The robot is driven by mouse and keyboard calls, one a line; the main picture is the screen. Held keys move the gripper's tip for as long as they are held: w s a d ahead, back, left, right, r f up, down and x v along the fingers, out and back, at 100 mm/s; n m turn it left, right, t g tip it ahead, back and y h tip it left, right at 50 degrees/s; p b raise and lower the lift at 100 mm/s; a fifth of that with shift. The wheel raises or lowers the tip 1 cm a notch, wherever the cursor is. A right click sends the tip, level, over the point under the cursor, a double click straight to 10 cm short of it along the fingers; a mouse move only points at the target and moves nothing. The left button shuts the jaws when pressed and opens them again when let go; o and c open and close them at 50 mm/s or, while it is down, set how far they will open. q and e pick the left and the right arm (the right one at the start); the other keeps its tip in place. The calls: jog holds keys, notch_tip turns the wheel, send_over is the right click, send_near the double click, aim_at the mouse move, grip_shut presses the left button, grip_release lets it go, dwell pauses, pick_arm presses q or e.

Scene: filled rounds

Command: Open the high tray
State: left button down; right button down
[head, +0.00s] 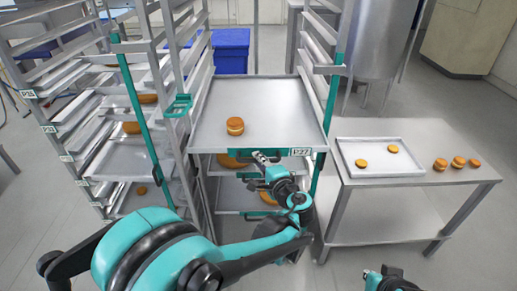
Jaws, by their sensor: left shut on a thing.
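The high tray (262,98) is a grey metal sheet in the middle rack, with a teal front edge and a P27 label. One filled round (235,126) sits on it, left of its middle. My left gripper (262,158) is at the tray's front edge, just left of the label, and is shut on that edge. Its fingertips are small and partly hidden by its own body. The tray appears to stick out of the rack towards me. My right gripper (390,280) shows only in part at the bottom edge, and its fingers are unclear.
Lower trays with rounds lie beneath, partly hidden by my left arm. A rack (85,110) with several trays stands at left. At right, a metal table (420,205) holds a tray (405,173) with two rounds and three loose rounds. A blue bin (232,50) stands behind.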

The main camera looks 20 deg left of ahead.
pick_arm(q)
jog(key=s+d, duration=0.2)
jog(key=s, duration=0.6)
jog(key=s+d, duration=0.3)
jog(key=s, duration=0.6)
jog(key=shift+s, duration=0.1)
jog(key=c, duration=1.5)
grip_release()
jog(key=shift+c, duration=0.2)
jog(key=v, duration=1.2)
jog(key=shift+a+f, duration=0.1)
jog(key=shift+f, duration=0.05)
